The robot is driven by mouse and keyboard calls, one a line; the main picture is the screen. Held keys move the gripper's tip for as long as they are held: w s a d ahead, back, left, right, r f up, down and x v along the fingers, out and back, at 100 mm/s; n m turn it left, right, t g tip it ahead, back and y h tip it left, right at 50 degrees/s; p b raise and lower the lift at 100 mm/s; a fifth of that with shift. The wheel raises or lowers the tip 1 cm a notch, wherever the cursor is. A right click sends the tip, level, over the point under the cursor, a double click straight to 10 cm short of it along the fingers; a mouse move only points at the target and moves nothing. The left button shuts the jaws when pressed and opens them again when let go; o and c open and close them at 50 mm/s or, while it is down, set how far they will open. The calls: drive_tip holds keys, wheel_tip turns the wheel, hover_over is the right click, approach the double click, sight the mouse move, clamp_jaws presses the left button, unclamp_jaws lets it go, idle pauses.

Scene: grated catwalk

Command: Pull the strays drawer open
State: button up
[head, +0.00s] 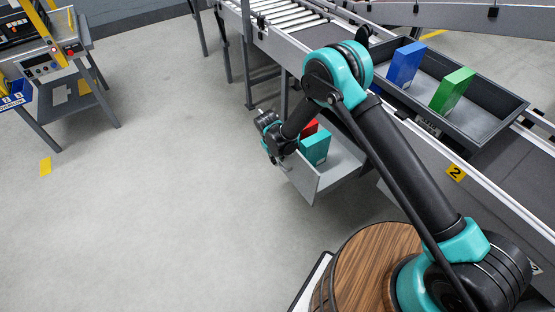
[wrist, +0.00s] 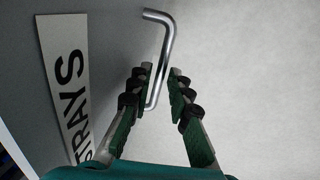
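The strays drawer (head: 340,187) is a grey open-topped drawer sticking out below the conveyor in the head view. A red box (head: 310,127) and a teal box (head: 315,149) are in it. In the wrist view its grey front carries a white label (wrist: 66,75) reading "STRAYS" and a bent metal handle (wrist: 168,42). My gripper (wrist: 161,76) has its two fingers apart, one on each side of the handle bar. Firm contact is not visible. In the head view my gripper (head: 270,150) is at the outer side of the drawer front, and the handle is hidden.
A dark tray (head: 480,128) with a blue box (head: 404,64) and a green box (head: 452,91) sits on the conveyor. A workstation (head: 50,65) stands far left. The floor (head: 150,200) left of the drawer is clear.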

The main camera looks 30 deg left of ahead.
wheel_tip(320, 180, up, 12)
drive_tip(key=s, duration=0.2)
drive_tip(key=shift+a, duration=0.4)
drive_tip(key=shift+f, duration=0.15)
